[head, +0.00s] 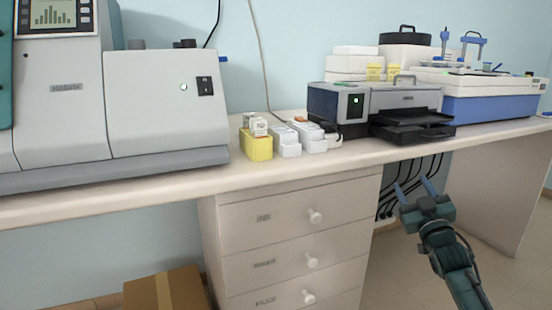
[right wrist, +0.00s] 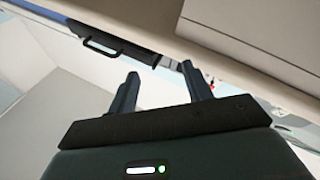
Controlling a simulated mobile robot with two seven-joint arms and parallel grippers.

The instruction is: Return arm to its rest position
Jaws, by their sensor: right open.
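My right gripper (head: 415,188) is in front of the bench at the right of the head view, below the level of the bench top. Its two fingers point up and are spread apart, with nothing between them. In the right wrist view the two fingers (right wrist: 158,92) also stand apart and empty. My right arm reaches up from the lower right of the head view. My left gripper does not show in either view.
The bench top (head: 200,187) runs across, with drawers (head: 290,240) beneath. A large grey machine (head: 165,110) stands left. Yellow (head: 257,147) and white boxes (head: 287,150), a printer (head: 400,110) and a blue-white device (head: 500,108) stand along it. A cardboard box (head: 165,292) is on the floor.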

